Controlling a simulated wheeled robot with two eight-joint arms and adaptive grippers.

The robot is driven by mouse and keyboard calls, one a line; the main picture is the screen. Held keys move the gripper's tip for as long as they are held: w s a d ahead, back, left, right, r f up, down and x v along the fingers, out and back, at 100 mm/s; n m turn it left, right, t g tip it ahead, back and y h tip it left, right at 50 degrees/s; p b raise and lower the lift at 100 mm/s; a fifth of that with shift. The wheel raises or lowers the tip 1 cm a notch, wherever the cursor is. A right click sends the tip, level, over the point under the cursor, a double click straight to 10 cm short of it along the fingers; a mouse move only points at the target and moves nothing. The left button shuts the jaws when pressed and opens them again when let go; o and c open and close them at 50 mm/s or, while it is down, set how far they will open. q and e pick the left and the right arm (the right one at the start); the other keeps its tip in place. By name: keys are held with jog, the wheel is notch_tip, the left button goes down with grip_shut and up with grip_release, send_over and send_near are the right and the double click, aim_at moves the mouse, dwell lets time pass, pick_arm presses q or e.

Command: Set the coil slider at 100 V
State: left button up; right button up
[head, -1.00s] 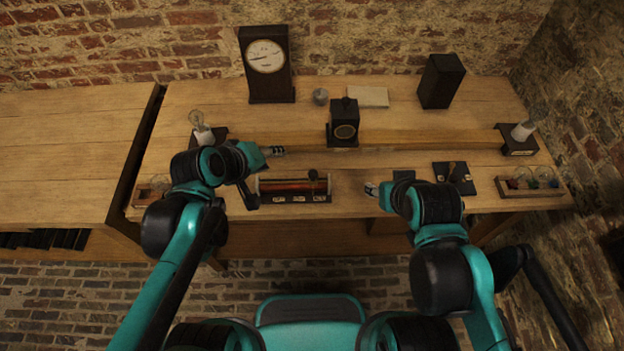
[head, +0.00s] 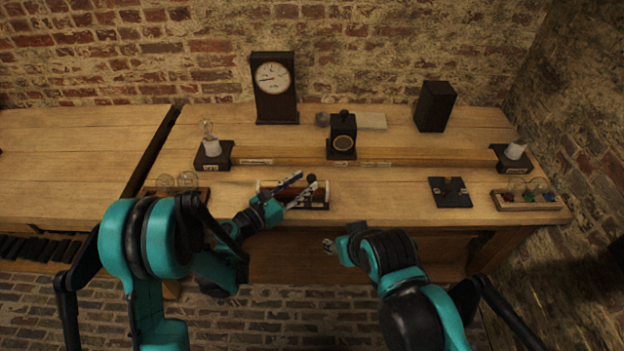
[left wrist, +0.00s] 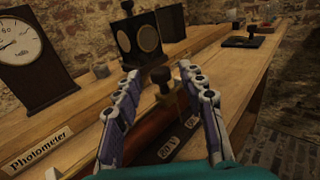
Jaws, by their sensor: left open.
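The coil (head: 265,192) lies near the table's front edge, partly hidden by my left gripper. In the left wrist view its reddish-brown winding (left wrist: 143,138) runs below the fingers. The dark slider knob (head: 311,179) stands on it toward the right end; it also shows in the left wrist view (left wrist: 161,77). My left gripper (head: 306,181) is open, with its fingers on either side of the knob in the wrist view; I cannot tell whether they touch it. A label reading 80 V (left wrist: 167,150) shows; another beside it is unclear. My right gripper (head: 328,246) is low in front of the table edge.
A photometer box (head: 342,136) stands behind the coil, by a long wooden rail. Lamps stand left (head: 213,150) and right (head: 513,150). A dial instrument (head: 273,85) is at the back. A switch board (head: 450,193) lies right; the tabletop between it and the coil is clear.

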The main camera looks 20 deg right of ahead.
pick_arm(q)
jog(key=b+x, duration=0.2)
jog(key=x, duration=0.5)
jog(key=shift+w+d, duration=0.2)
jog(key=shift+d, duration=0.1)
grip_shut()
